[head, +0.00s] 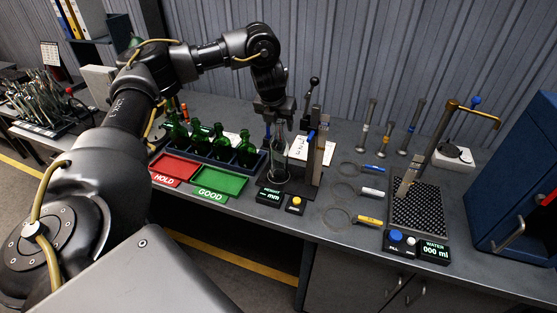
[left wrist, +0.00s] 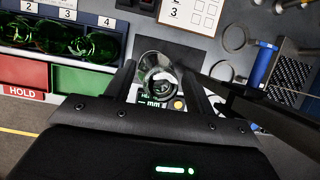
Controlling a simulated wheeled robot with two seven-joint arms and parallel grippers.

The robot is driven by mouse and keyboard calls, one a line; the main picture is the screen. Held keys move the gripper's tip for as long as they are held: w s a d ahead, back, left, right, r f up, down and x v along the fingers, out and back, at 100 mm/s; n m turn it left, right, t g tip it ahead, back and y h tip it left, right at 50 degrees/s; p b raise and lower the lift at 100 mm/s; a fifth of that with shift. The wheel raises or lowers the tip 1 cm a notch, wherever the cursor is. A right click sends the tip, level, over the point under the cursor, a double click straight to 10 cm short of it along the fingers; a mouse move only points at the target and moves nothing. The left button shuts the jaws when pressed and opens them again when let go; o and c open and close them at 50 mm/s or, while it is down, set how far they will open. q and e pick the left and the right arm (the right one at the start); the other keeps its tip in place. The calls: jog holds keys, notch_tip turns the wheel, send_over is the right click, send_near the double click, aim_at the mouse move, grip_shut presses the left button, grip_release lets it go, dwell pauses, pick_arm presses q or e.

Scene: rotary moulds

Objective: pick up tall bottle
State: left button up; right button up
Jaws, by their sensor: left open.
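A clear glass bottle (head: 279,155) stands upright on the height gauge (head: 312,160), whose display reads "HEIGHT mm" with no number. My left gripper (head: 276,112) points down over it, its fingers around the upper part of the bottle. In the left wrist view the bottle (left wrist: 159,73) is seen from above, between the two open fingers (left wrist: 160,85). I cannot tell whether either finger touches the glass. Several green bottles (head: 198,138) stand in a dark blue rack (head: 215,160) left of the gauge. My right gripper is not in view.
A red HOLD tray (head: 174,168) and a green GOOD tray (head: 218,181) lie in front of the rack. The gauge's upright post is close on the right of my gripper. Ring gauges (head: 342,190), a water station (head: 418,208) and a blue cabinet (head: 520,170) lie further right.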

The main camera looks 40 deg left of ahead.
pick_arm(q)
jog(key=x, duration=0.2)
jog(key=shift+w+f, duration=0.1)
jog(key=shift+f, duration=0.15)
grip_shut()
jog(key=shift+r, duration=0.1)
